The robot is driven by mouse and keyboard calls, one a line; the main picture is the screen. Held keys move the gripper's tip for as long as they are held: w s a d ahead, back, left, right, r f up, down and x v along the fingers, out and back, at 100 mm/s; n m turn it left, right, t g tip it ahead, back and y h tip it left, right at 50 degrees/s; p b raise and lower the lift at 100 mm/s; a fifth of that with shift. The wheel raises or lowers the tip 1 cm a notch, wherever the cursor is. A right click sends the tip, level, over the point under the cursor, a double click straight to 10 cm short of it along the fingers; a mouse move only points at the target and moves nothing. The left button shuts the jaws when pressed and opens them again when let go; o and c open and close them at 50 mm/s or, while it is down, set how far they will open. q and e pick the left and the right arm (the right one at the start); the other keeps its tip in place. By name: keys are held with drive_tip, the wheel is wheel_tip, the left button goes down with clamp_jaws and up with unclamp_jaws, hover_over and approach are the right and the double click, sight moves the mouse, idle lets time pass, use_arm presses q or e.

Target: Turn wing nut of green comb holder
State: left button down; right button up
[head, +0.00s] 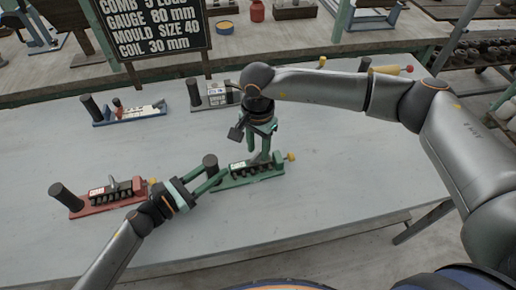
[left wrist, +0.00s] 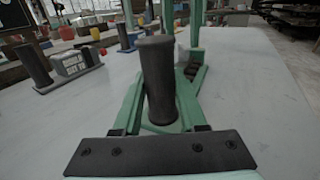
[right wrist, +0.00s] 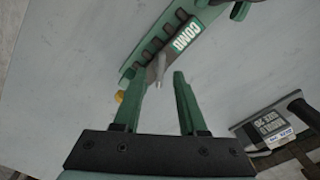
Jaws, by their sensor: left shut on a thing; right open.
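The green comb holder (head: 262,173) lies mid-table, with a row of dark lugs, a dark upright post (head: 210,161) at its left end and a yellow knob (head: 291,156) at its right. My left gripper (head: 219,177) is shut on that post; the left wrist view shows the post (left wrist: 158,80) between its fingers. My right gripper (head: 264,155) is open, pointing down over the holder. In the right wrist view, the grey wing nut (right wrist: 159,68) stands by the COMB label, near and between the open fingertips (right wrist: 162,82). I cannot tell whether they touch it.
A red holder (head: 85,208) lies at left, a blue-and-white one (head: 140,114) behind it, and a grey one (head: 225,103) behind my right gripper. A dark sign (head: 150,25) names a comb with 5 lugs and sizes. The table's right front is clear.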

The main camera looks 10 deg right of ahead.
sight(258, 153)
wheel_tip(258, 153, up, 11)
idle(0.3)
use_arm(q)
drive_tip(key=shift+c, duration=1.9)
unclamp_jaws()
drive_tip(key=shift+a, duration=0.1)
